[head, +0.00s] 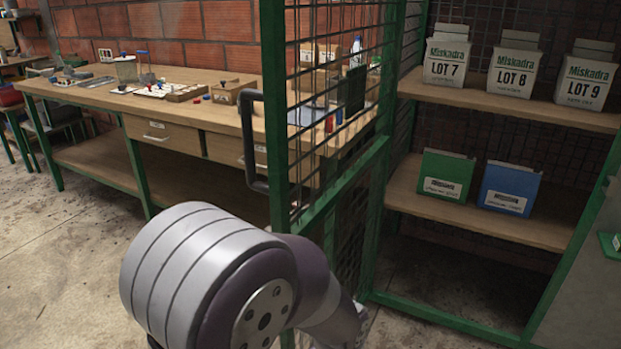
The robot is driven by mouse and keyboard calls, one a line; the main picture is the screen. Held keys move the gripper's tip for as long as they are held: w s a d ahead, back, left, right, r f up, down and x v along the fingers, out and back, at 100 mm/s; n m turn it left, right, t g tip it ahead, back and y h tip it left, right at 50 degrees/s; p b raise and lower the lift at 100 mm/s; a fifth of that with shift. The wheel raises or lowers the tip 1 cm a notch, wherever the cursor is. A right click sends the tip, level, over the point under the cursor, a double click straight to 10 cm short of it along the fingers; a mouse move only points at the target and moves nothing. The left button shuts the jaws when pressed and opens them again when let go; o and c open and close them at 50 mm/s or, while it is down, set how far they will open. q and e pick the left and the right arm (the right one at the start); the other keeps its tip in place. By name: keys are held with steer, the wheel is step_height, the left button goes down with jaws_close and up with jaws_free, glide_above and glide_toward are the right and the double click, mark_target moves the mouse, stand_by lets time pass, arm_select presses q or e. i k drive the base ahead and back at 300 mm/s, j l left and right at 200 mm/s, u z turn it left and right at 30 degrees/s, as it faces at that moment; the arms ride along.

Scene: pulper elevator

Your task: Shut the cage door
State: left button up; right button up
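The cage door (342,184) is a green frame with dark wire mesh, seen at a steep angle in the middle of the head view. It stands open, swung out from the cage opening towards me. A dark bar handle (249,140) sits on the door's free-edge post at the left. One of my arms, a grey and purple link, fills the lower middle and covers the lower part of the door. I cannot tell whether it touches the door. Neither gripper's fingers show.
Right of the door, the cage holds an upper shelf (510,102) with white lot boxes and a lower shelf (480,215) with a green box (445,176) and a blue box (509,189). A wooden workbench (190,118) stands behind the door. Bare floor (60,270) lies at the left.

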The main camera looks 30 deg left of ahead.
mark_target(348, 91)
steer(key=j+z, duration=0.25)
steer(key=j, duration=1.95)
steer(key=j+z, duration=0.3)
steer(key=j, duration=0.45)
steer(key=k+j, duration=0.1)
steer(key=j, duration=0.2)
steer(key=k+j, duration=0.15)
steer(key=j, duration=0.2)
steer(key=k+j, duration=0.1)
steer(key=j, duration=0.2)
